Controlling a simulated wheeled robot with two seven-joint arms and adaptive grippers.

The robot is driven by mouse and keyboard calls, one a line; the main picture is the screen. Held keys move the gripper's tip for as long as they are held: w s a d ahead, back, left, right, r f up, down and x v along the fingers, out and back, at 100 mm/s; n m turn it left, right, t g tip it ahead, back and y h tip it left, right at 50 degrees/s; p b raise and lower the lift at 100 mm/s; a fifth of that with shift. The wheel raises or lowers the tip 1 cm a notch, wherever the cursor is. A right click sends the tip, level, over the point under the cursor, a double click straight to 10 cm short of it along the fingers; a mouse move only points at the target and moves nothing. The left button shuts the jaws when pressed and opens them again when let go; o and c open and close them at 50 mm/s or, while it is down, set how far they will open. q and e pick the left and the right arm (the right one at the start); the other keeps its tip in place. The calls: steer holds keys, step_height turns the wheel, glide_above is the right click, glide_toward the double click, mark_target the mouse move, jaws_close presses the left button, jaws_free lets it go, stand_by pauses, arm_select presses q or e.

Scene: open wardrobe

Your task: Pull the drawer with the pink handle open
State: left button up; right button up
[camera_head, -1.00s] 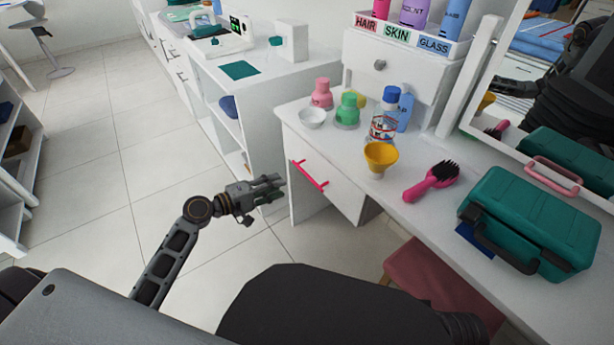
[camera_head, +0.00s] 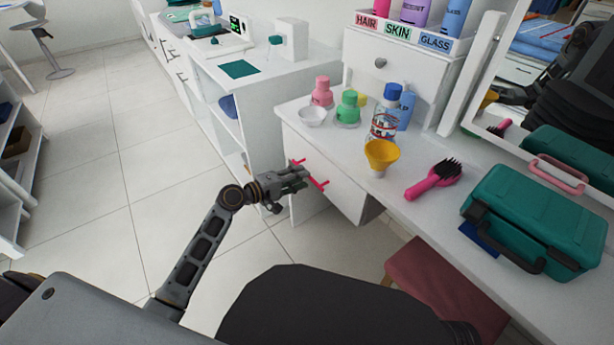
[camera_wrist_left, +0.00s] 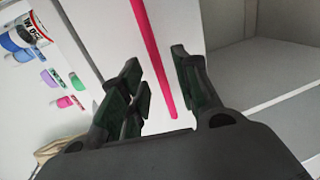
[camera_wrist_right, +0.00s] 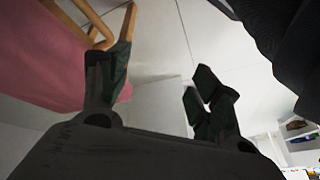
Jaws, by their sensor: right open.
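The white drawer (camera_head: 344,200) with the pink handle sits under the vanity top, and its front looks shut. The pink bar handle (camera_head: 319,183) is partly covered by my left gripper (camera_head: 304,178). In the left wrist view the pink handle (camera_wrist_left: 150,50) runs between the two spread fingers of my left gripper (camera_wrist_left: 158,62). The fingers are open on either side of the bar; I cannot tell whether they touch it. My right gripper (camera_wrist_right: 165,80) shows only in the right wrist view, open and empty.
A pink stool (camera_head: 440,285) stands below. The floor left of the drawer is clear.

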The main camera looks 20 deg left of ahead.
arm_select(q)
steer(key=shift+b+x, duration=0.3)
steer(key=shift+x, duration=1.45)
arm_select(e)
steer(key=shift+s+a+f, duration=0.1)
steer(key=shift+a+f, duration=0.05)
steer(key=shift+f, duration=0.35)
steer(key=shift+s+a+f, duration=0.1)
steer(key=shift+f, duration=0.4)
steer(key=shift+w+r, duration=0.15)
steer(key=shift+w, duration=0.05)
arm_select(q)
jaws_close()
